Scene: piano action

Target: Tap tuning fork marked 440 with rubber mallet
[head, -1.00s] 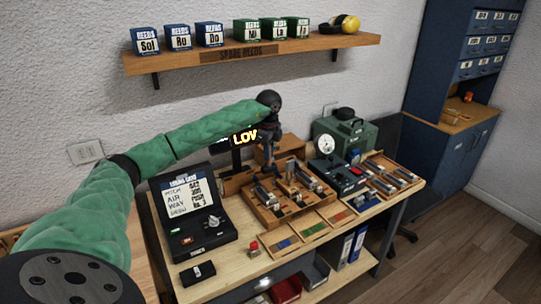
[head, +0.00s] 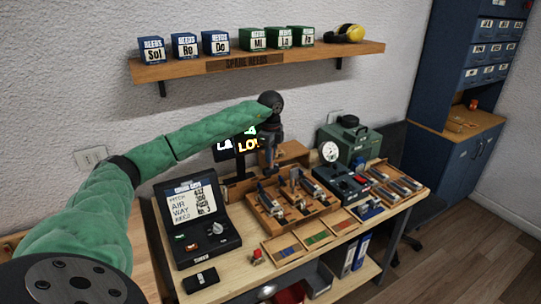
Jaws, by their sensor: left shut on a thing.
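My left arm comes in from the left over the workbench, and its gripper (head: 269,169) points down above the back left of a wooden tray (head: 262,216). The gripper is small and dark here. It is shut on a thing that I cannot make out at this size. Several metal pieces stand and lie in the tray below it. I cannot tell which is the tuning fork, and no 440 mark is readable. I cannot pick out the rubber mallet for certain. My right gripper is not in view.
A black open case (head: 199,250) stands left of the tray, and a dark lit display (head: 240,150) behind it is partly covered by my arm. A wall shelf (head: 300,57) holds labelled boxes.

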